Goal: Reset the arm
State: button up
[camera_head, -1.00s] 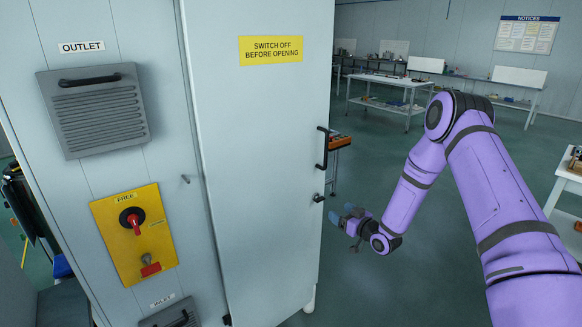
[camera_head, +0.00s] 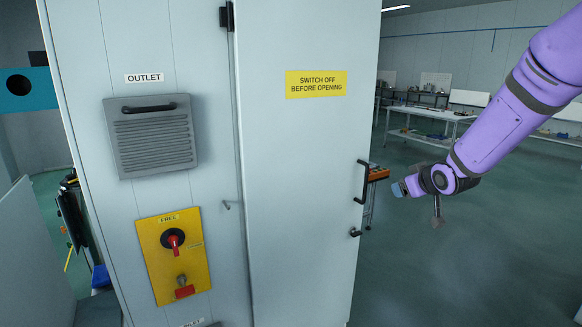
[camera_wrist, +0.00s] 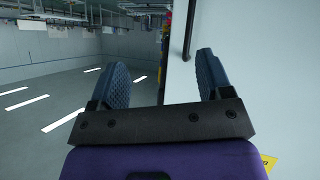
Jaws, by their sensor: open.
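My purple arm (camera_head: 510,115) comes in from the upper right in the head view. My gripper (camera_head: 399,189) is beside the grey cabinet door (camera_head: 295,190), to the right of its black handle (camera_head: 361,182). In the wrist view my gripper (camera_wrist: 164,78) shows two blue ribbed fingers spread apart with nothing between them. The wrist view looks upside down. The pale door (camera_wrist: 260,70) fills its right side, close to the right finger, and the black handle (camera_wrist: 190,30) shows at the top. Whether finger and door touch is unclear.
The cabinet front has an outlet vent (camera_head: 152,138) and a yellow switch panel (camera_head: 174,258) with a red knob (camera_head: 173,239). A yellow sign (camera_head: 316,84) is on the door. Workbenches (camera_head: 430,115) stand at the back. Floor (camera_head: 450,270) right of the cabinet is open.

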jog(key=s+r+m+g+h, duration=0.2)
jog(key=s+r, duration=0.6)
jog(key=s, duration=0.2)
jog(key=s+a+r+m+g, duration=0.1)
jog(key=s+r+g, duration=0.1)
jog(key=s, duration=1.3)
jog(key=s+r+m+g, duration=0.1)
jog(key=s+g, duration=0.1)
jog(key=s, duration=1.3)
jog(key=shift+a+r+m+y, duration=0.3)
jog(key=shift+a+r, duration=0.1)
jog(key=shift+s, duration=0.1)
